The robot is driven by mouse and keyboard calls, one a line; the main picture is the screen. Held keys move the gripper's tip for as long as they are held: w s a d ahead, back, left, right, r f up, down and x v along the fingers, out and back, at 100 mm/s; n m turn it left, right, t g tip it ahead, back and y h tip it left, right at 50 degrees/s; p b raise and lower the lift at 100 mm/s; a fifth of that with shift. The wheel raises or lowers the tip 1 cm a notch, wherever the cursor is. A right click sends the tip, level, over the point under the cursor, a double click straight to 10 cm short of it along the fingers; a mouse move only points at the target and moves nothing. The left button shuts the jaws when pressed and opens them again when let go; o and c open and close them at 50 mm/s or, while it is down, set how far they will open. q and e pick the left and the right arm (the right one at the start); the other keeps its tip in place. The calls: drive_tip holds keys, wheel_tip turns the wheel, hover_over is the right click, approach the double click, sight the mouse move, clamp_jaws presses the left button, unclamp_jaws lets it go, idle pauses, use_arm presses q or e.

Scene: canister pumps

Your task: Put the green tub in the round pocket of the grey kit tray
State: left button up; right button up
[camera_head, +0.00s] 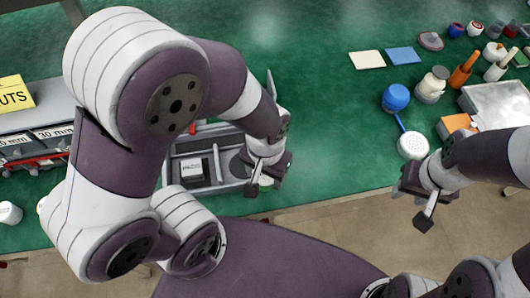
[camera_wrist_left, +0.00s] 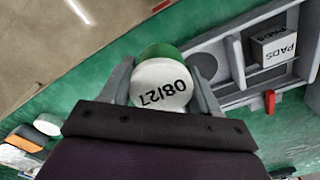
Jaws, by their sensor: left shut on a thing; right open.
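My left gripper (camera_head: 268,177) is shut on the green tub (camera_wrist_left: 157,50), whose white lid (camera_wrist_left: 160,86) marked 08/27 faces the left wrist camera. The tub sits between the two fingers; in the head view the gripper mostly hides it. The grey kit tray (camera_head: 205,190) lies on the green bench near its front edge, and my left gripper is over or beside its right end; the height is unclear. The tray also shows in the left wrist view (camera_wrist_left: 238,98). My right gripper (camera_head: 412,207) is open and empty, at the bench's front edge.
A white PADS box (camera_head: 191,169) occupies a tray compartment. Left are a grey rack (camera_head: 40,120) and a small white pot (camera_head: 10,212). The bench between is clear.

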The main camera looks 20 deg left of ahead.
use_arm(q)
drive_tip(key=w+a+f, duration=0.2)
drive_tip(key=a, duration=0.1)
drive_tip(key=w+a+f, duration=0.2)
drive_tip(key=a, duration=0.1)
drive_tip(key=w+a+f, duration=0.2)
drive_tip(key=w, duration=0.1)
drive_tip(key=shift+w+a+f+b, duration=0.1)
drive_tip(key=shift+a+f+b, duration=0.3)
drive_tip(key=shift+f, duration=2)
drive_tip(key=shift+f, duration=0.1)
drive_tip(key=o, duration=1.1)
drive_tip(key=shift+n+t, duration=0.7)
drive_tip(key=shift+s+d+r+p, duration=0.1)
drive_tip(key=shift+s+d+r, duration=0.4)
drive_tip(key=shift+r, duration=2.2)
drive_tip(key=shift+s+d+r+p, duration=0.15)
drive_tip(key=shift+s+r, duration=0.65)
drive_tip(key=shift+r, duration=1.9)
drive_tip(key=shift+s+d+r+p, duration=0.1)
drive_tip(key=shift+s+d+r, duration=0.4)
drive_tip(key=shift+r, duration=2.2)
drive_tip(key=shift+s+a, duration=0.1)
drive_tip(key=shift+a, duration=0.05)
